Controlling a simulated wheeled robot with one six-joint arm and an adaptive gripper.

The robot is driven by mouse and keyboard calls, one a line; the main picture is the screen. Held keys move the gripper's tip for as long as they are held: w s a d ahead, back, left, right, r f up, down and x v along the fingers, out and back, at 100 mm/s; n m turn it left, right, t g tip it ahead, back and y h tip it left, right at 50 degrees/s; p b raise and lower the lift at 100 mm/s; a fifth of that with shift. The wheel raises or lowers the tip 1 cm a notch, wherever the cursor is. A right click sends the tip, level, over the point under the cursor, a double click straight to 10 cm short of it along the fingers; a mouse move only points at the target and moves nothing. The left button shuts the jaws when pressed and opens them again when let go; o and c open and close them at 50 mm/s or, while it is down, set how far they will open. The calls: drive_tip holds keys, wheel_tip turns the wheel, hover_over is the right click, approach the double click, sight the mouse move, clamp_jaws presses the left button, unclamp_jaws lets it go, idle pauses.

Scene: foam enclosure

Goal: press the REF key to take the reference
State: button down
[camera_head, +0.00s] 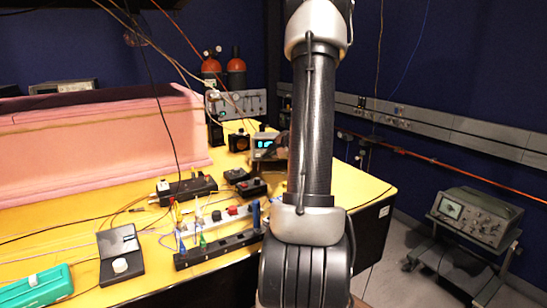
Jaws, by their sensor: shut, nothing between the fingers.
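A small grey meter (258,144) with a lit cyan display stands towards the back right of the yellow table. Its right part is covered by a dark shape that looks like the tip of my gripper (279,147), close in front of the meter's face. The rest of the gripper is hidden behind my large arm link, which fills the middle of the view. The gripper is shut with nothing in it. The REF key cannot be made out, and I cannot tell whether the fingertips touch the meter.
The yellow table (362,187) holds a pink foam enclosure (95,140), a black power strip (222,250), a black box with a round knob (120,256) and a teal case (38,287). Loose cables cross it. An oscilloscope (475,215) stands on a cart at the right.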

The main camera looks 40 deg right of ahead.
drive_tip(key=shift+s+a, duration=0.1)
drive_tip(key=shift+s+a+r, duration=0.25)
drive_tip(key=shift+s+a, duration=0.55)
drive_tip(key=shift+a, duration=0.05)
drive_tip(key=shift+s+a+r, duration=0.2)
drive_tip(key=shift+s+a, duration=0.6)
